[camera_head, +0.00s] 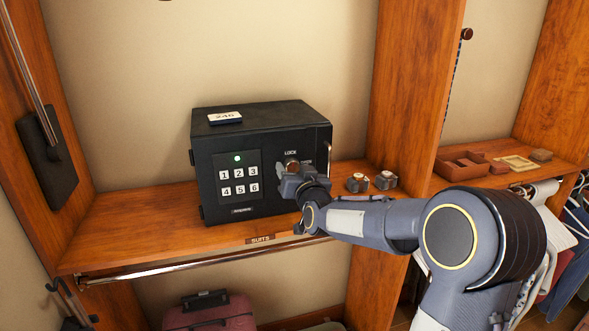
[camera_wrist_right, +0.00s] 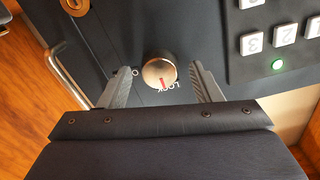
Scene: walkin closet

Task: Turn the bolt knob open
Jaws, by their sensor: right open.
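A black safe (camera_head: 262,117) stands on the wooden shelf, with a number keypad (camera_head: 239,177) and a lit green light on its front. The round metal bolt knob (camera_head: 291,162) is on the door right of the keypad, under the word LOCK. In the right wrist view the knob (camera_wrist_right: 159,72) shows a red mark pointing towards LOCK. My right gripper (camera_wrist_right: 164,80) is open, with one finger on each side of the knob and visible gaps between. In the head view my right gripper (camera_head: 289,172) is in front of the door and partly covers the knob's surroundings. My left gripper is not in view.
A vertical handle (camera_head: 329,160) is at the safe's right edge. A 246 tag (camera_head: 225,117) lies on top. Two small watch-like objects (camera_head: 371,182) sit on the shelf to the right. A metal rail (camera_head: 200,263) runs below the shelf front. A wooden upright (camera_head: 407,90) stands at right.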

